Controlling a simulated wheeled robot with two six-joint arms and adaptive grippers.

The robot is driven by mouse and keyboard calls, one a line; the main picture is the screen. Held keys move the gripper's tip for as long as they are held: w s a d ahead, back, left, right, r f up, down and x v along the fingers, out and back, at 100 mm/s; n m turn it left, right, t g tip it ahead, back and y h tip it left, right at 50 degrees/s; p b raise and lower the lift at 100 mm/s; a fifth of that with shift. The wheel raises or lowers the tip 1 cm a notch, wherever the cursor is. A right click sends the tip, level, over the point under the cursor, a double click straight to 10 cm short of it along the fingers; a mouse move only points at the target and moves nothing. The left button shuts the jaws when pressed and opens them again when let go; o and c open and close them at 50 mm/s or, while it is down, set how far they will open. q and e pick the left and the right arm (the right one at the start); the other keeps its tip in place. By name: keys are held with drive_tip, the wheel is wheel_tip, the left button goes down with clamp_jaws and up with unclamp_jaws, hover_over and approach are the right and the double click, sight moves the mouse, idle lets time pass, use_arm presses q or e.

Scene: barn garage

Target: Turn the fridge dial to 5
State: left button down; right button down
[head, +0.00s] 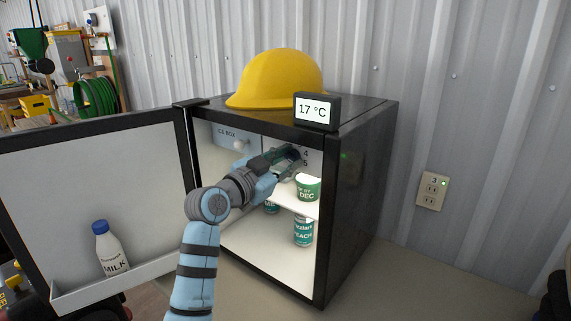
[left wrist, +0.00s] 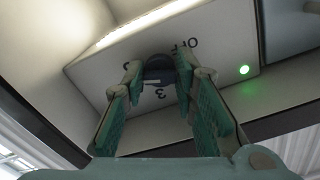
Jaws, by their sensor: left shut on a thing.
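The black fridge (head: 352,190) stands with its door (head: 95,190) swung open to the left. Its dial (left wrist: 158,68) is a dark round knob on a pale panel (left wrist: 105,72) inside, near the top right. In the left wrist view, OFF and a 3 show around the dial; other marks are partly covered. The dial's pointer position cannot be read clearly. My right gripper is out of view.
A yellow hard hat (head: 278,80) and a 17 °C display (head: 315,108) sit on the fridge. A milk bottle (head: 110,250) stands in the door rack.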

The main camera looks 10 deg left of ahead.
use_arm(q)
drive_tip(key=shift+r, duration=0.3)
drive_tip(key=c, duration=1.6)
unclamp_jaws()
drive_tip(key=o, duration=0.3)
drive_tip(key=shift+f, duration=0.2)
drive_tip(key=v, duration=1.2)
